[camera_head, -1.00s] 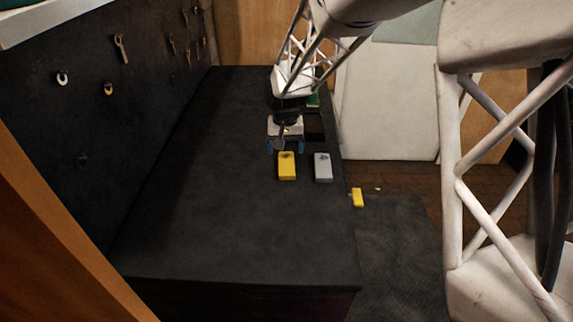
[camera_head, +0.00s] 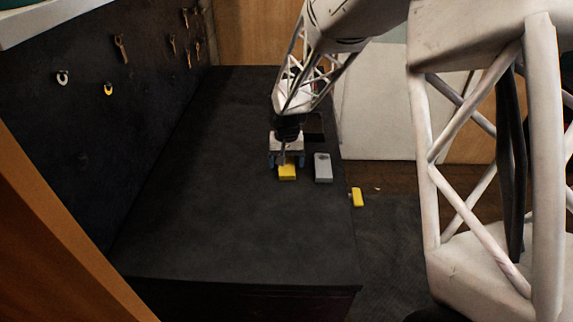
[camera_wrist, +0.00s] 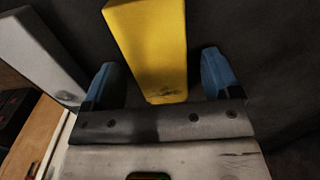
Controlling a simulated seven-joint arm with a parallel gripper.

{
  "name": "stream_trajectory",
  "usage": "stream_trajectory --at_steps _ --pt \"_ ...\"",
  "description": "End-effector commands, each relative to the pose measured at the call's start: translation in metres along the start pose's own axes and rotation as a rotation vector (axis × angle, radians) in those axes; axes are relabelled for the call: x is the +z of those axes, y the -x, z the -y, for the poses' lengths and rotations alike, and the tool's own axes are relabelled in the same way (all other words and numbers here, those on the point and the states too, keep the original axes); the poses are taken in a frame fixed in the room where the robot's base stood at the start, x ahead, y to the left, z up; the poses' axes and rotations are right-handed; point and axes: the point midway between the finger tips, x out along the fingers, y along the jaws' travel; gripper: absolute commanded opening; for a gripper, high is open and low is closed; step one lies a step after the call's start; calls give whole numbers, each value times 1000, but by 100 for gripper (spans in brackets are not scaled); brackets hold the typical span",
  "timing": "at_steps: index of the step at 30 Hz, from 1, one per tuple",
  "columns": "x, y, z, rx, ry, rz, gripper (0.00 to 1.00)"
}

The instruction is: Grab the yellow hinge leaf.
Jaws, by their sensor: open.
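The yellow hinge leaf (camera_head: 287,173) is a flat yellow block lying on the dark bench top. Its far part is hidden behind my gripper in the head view. My gripper (camera_head: 286,160) is over the far end of the leaf. In the wrist view, the yellow leaf (camera_wrist: 152,50) reaches in between the two blue fingertips of my open gripper (camera_wrist: 162,75), with a gap on each side. Whether the fingers are low enough to flank it cannot be told.
A grey leaf (camera_head: 323,167) lies just right of the yellow one and also shows in the wrist view (camera_wrist: 38,50). A dark tray (camera_head: 314,124) stands behind. The near bench top (camera_head: 240,235) is clear.

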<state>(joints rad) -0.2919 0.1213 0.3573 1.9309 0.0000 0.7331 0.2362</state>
Motion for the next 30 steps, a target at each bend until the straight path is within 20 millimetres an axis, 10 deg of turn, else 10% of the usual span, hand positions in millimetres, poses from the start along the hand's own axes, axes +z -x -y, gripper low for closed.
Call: stream_trajectory --at_steps 16,30 --pt "0 0 0 0 0 -1 83" --pt "0 0 0 0 0 -1 14"
